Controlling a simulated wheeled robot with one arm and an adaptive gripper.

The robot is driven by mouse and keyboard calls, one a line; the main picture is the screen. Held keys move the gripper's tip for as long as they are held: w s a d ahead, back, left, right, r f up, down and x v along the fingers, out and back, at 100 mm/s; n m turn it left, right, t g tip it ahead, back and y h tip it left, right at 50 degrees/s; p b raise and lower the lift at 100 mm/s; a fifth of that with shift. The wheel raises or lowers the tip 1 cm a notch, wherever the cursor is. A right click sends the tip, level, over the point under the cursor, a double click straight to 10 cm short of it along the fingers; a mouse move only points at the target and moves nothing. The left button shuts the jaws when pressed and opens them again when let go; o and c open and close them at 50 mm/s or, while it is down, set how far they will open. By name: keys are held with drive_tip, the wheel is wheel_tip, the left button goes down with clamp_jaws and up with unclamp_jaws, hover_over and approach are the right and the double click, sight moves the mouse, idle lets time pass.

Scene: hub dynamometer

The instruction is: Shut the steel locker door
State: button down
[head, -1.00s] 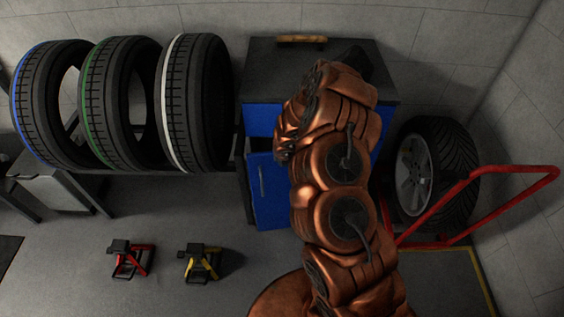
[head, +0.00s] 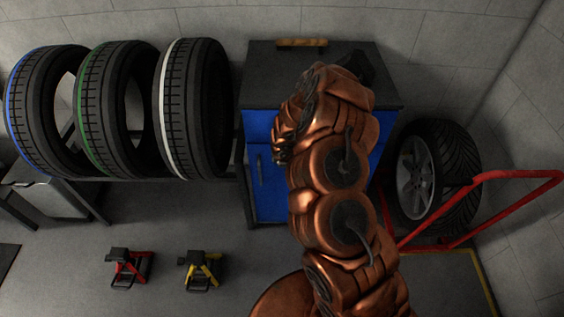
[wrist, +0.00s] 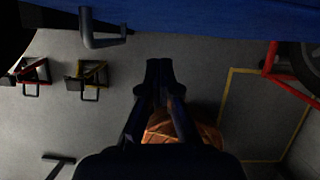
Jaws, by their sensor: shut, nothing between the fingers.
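The locker is a blue cabinet with a dark top (head: 262,70), standing against the back wall in the head view. Its blue door (head: 268,195) is below a blue drawer front (head: 260,125) and looks flush or nearly flush with the front. My arm hides its right part, so a small gap cannot be ruled out. The door handle (head: 259,171) is upright near the left edge; a dark handle (wrist: 100,35) also shows in the wrist view. My gripper (wrist: 160,66) is shut and empty, just below the blue front (wrist: 200,18) in the wrist view. The head view hides it.
Several tires (head: 195,110) stand on a rack left of the locker. A red jack stand (head: 130,268) and a yellow one (head: 202,270) are on the floor. A red trolley frame (head: 480,178) and a wheel (head: 430,175) stand at the right. Floor before the locker is clear.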

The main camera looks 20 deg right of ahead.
drive_tip(key=s+a+r+b, duration=0.2)
drive_tip(key=s+r+b, duration=0.3)
drive_tip(key=s+r, duration=0.2)
drive_tip(key=shift+a+r, duration=0.35)
drive_tip(key=shift+r, duration=0.8)
